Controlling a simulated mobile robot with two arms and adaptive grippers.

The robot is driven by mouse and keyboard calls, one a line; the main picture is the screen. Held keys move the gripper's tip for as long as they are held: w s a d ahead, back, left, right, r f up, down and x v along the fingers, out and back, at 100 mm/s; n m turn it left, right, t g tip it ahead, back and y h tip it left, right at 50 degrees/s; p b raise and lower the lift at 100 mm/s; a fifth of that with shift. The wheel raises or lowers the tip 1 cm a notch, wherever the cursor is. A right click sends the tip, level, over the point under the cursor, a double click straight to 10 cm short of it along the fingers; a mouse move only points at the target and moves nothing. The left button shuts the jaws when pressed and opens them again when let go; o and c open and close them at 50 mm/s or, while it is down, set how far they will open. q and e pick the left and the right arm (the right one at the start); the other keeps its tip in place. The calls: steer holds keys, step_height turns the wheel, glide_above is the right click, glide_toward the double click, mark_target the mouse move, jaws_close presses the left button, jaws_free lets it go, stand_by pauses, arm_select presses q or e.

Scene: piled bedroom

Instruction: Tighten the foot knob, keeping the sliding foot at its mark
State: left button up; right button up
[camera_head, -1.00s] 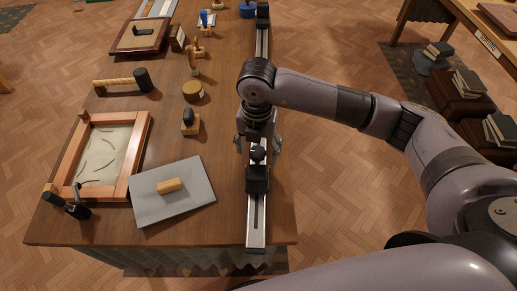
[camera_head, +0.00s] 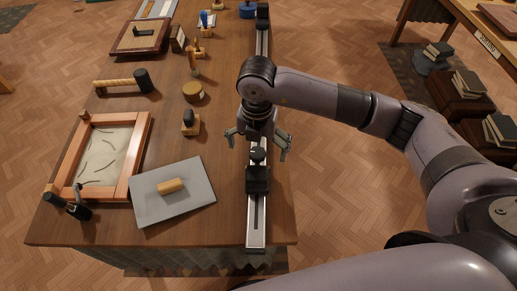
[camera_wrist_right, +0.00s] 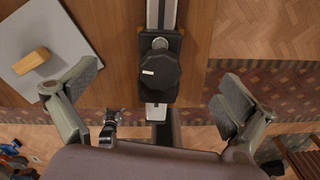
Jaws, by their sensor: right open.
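The black foot knob (camera_head: 258,154) stands on the black sliding foot (camera_head: 257,181), on the silver rail (camera_head: 256,230) along the table's right edge. In the right wrist view, the knob (camera_wrist_right: 160,76) is a dark lobed disc with a small white mark, in front of the foot (camera_wrist_right: 175,43) on the rail (camera_wrist_right: 160,14). My right gripper (camera_head: 259,145) is open, its fingers spread wide on either side of the knob and apart from it. It also shows in the wrist view (camera_wrist_right: 160,84). I cannot make out the foot's mark. My left gripper is not in view.
A grey plate (camera_head: 195,205) with a wooden block (camera_head: 171,186) lies left of the rail. A wood-framed tray (camera_head: 137,160), a mallet (camera_head: 140,80) and a stamp-like tool (camera_head: 190,123) lie farther left. Another black block (camera_head: 263,15) sits at the rail's far end.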

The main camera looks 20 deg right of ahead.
steer(key=shift+r+p, duration=1.7)
steer(key=shift+r, duration=1.5)
steer(key=shift+s+f, duration=0.1)
